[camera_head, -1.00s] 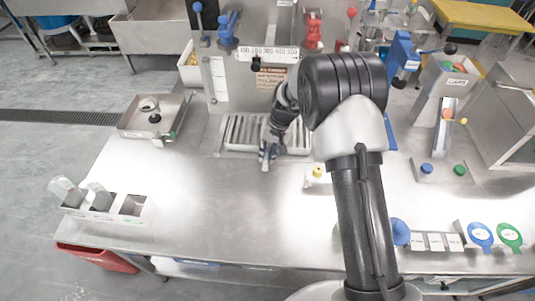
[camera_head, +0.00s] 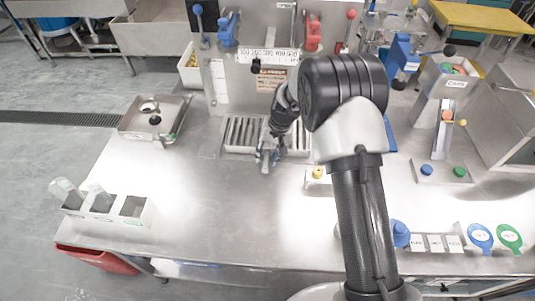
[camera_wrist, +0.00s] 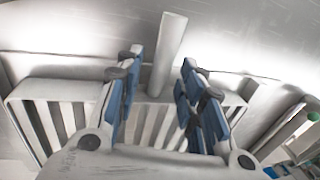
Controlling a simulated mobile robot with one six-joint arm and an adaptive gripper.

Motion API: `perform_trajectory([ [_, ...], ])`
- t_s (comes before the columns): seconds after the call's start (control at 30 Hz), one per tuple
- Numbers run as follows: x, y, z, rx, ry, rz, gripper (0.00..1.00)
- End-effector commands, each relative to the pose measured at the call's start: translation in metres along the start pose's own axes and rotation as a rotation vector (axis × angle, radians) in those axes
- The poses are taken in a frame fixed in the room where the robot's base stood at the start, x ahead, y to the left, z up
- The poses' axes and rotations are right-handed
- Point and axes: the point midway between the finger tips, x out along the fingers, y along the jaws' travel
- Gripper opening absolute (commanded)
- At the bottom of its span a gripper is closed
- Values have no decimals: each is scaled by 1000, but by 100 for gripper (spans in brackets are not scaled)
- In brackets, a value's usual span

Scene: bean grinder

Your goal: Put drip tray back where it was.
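The drip tray (camera_head: 241,132) is a grey slatted metal tray lying flat at the foot of the upright machine panel. Its slats (camera_wrist: 60,118) and its grey bar-shaped handle (camera_wrist: 168,50) show in the wrist view. My gripper (camera_head: 267,158) is over the tray's front edge. In the wrist view its blue-padded fingers (camera_wrist: 161,62) are open, one on each side of the handle, with visible gaps. My arm and gripper hide the middle of the tray in the head view. I cannot tell whether the tray is fully seated.
The machine panel (camera_head: 232,85) stands close behind the tray. A small block with a yellow knob (camera_head: 318,174) is to the right. A metal box (camera_head: 154,122) stands to the left, and a holder with scoops (camera_head: 104,206) is front left. The counter in front is clear.

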Motion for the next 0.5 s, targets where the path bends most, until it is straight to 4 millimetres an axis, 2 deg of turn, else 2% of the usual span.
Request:
perform_trajectory([
  [0.4, -86, -1, -1, 0, 5, -1, 36],
  [0.5, -102, -1, -1, 1, 3, -1, 36],
])
